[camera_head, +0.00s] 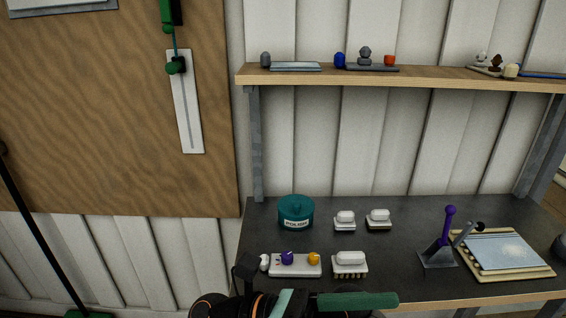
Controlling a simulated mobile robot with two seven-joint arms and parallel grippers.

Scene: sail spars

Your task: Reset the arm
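Dark arm parts of mine with orange rings (205,306) show along the bottom edge, in front of the grey table. A dark blocky piece (245,268) stands up beside them, near the left end of the white knob panel; it may be part of a gripper. No pair of fingertips shows clearly, and I cannot tell which arm is which. A dark green bar (357,300) and a pale green piece (283,303) lie across or in front of my arm parts. I cannot tell whether either is held. The lower parts of both arms are cut off by the frame.
The table (400,285) holds a teal lidded tin (296,214), a white panel with knobs (300,265), several white brushes (349,263), a purple-handled lever (446,235) and a framed pale panel (502,251). A shelf (430,79) with small items runs above. Clear table lies between brushes and lever.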

